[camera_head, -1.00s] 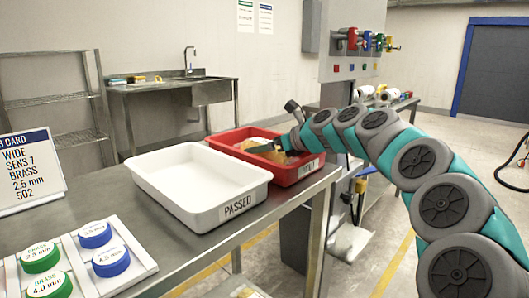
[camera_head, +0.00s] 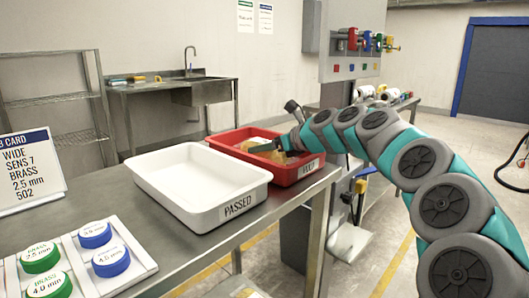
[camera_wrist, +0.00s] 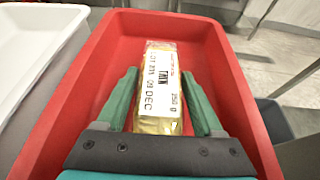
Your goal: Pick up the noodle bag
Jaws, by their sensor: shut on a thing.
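The noodle bag (camera_wrist: 160,92) is a gold packet with a white label reading THIN, 250 g and 09 DEC. It lies lengthwise between the green fingers of my gripper (camera_wrist: 161,75) in the wrist view. The gripper is shut on it. The bag is inside the red tray (camera_wrist: 88,75), and its near end is hidden by the gripper's base. In the head view, my gripper (camera_head: 273,147) reaches into the red tray (camera_head: 302,172) from the right. The bag is mostly hidden there.
A white tray marked PASSED (camera_head: 205,212) stands left of the red tray on the steel table (camera_head: 190,262). Coloured test discs (camera_head: 95,235) and a sign card (camera_head: 28,172) are at the near left.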

